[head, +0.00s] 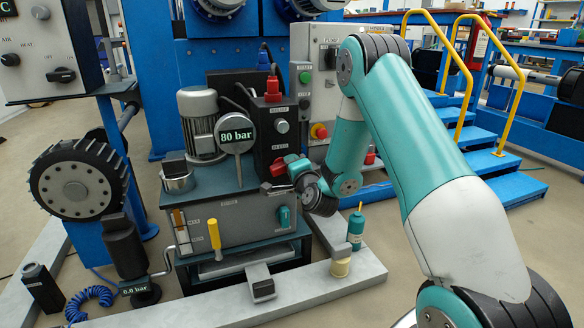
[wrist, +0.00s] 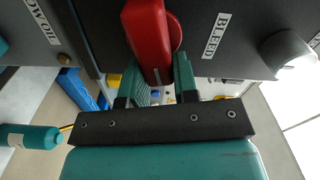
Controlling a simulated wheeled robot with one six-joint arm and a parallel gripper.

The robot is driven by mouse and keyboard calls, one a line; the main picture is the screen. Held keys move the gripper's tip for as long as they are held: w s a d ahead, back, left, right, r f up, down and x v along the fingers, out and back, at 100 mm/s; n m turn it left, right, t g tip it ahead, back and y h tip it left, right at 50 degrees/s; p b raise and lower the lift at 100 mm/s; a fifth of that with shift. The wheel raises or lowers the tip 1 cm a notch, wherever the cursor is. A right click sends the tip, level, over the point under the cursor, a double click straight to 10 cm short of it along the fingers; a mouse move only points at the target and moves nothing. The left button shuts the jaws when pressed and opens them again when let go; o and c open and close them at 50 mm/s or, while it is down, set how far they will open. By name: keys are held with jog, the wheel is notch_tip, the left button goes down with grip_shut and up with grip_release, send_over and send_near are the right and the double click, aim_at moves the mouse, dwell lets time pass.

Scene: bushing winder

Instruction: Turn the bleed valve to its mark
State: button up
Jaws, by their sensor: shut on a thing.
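The bleed valve's red handle (wrist: 147,35) fills the top middle of the wrist view, beside a white "BLEED" label (wrist: 215,36) on the dark block. My gripper (wrist: 158,70) has its two green fingers on either side of the handle's lower end, shut on it. A short pale line shows at the handle's tip. In the head view the red handle (head: 277,169) is at the front of the black valve block (head: 268,130), with my gripper (head: 284,180) at it, partly hidden by my wrist. I cannot make out the valve's mark.
A round gauge reading "80 bar" (head: 236,134) stands left of the valve block. A grey knob (wrist: 287,54) is right of the label in the wrist view. A teal bottle (head: 356,226) stands at lower right; a yellow-handled tool (head: 214,235) is on the tank front.

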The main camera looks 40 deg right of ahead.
jog(key=shift+w+a+m, duration=0.15)
jog(key=shift+a+m, duration=0.35)
jog(key=shift+m, duration=0.5)
jog(key=shift+w+a+r+m+y, duration=0.15)
jog(key=shift+a+r+m+y, duration=0.15)
jog(key=shift+m, duration=0.1)
jog(key=shift+o, duration=0.3)
jog(key=o, duration=0.7)
jog(key=shift+r, duration=0.15)
jog(key=shift+o, duration=0.8)
jog(key=shift+a, duration=0.3)
jog(key=shift+d+f+b, duration=0.2)
jog(key=shift+f+b, duration=0.05)
jog(key=shift+b, duration=0.05)
